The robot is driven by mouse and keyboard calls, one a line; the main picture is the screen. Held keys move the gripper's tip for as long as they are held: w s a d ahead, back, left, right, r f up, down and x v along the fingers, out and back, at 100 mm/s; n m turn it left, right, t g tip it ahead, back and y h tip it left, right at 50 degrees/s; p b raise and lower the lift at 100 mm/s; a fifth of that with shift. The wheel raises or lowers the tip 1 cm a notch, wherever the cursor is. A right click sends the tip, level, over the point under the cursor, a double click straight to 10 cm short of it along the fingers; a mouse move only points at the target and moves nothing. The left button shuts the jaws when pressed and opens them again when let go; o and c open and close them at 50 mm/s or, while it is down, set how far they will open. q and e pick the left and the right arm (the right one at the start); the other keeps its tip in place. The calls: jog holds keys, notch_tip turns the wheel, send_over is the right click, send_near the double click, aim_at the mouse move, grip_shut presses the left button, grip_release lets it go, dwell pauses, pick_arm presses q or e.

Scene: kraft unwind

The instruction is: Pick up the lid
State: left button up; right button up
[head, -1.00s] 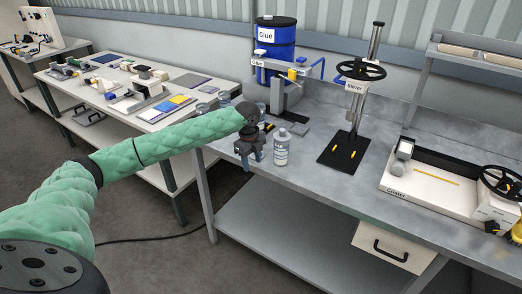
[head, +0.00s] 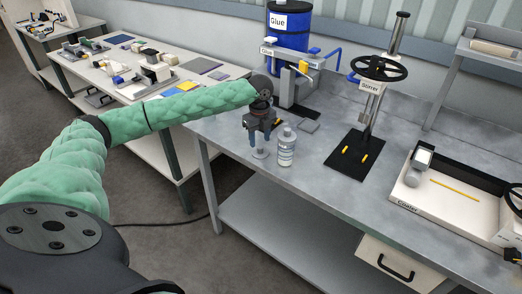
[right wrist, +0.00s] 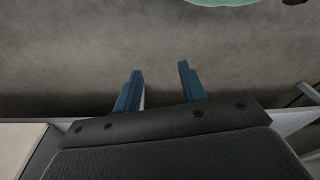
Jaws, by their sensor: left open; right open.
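My left gripper (head: 259,137) points down over the near left part of the grey bench, its two fingers apart. A small pale round piece (head: 260,153) shows just below and between its fingertips; it may be the lid, but it is too small and partly covered to be sure. I cannot tell whether the fingers touch it. A pale bottle (head: 287,149) with a grey top stands upright just right of the gripper. My right gripper (right wrist: 160,68) is open and empty in the right wrist view, above the floor.
The stirrer (head: 355,155) and the coater (head: 455,196) stand to the right. A white table (head: 115,85) is at left. Bare bench lies in front of the stirrer.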

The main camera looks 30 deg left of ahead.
aim_at(260, 147)
pick_arm(q)
notch_tip(260, 147, down, 2)
jog(key=shift+d+f+p, duration=0.1)
jog(key=shift+f+p, duration=0.15)
jog(key=shift+p, duration=0.4)
jog(key=shift+f, duration=0.85)
grip_shut()
pick_arm(e)
jog(key=f, duration=0.1)
jog(key=d+f, duration=0.1)
jog(key=f, duration=0.2)
jog(key=shift+s+d+f, duration=0.3)
jog(key=shift+d+f, duration=0.05)
jog(key=shift+d, duration=0.05)
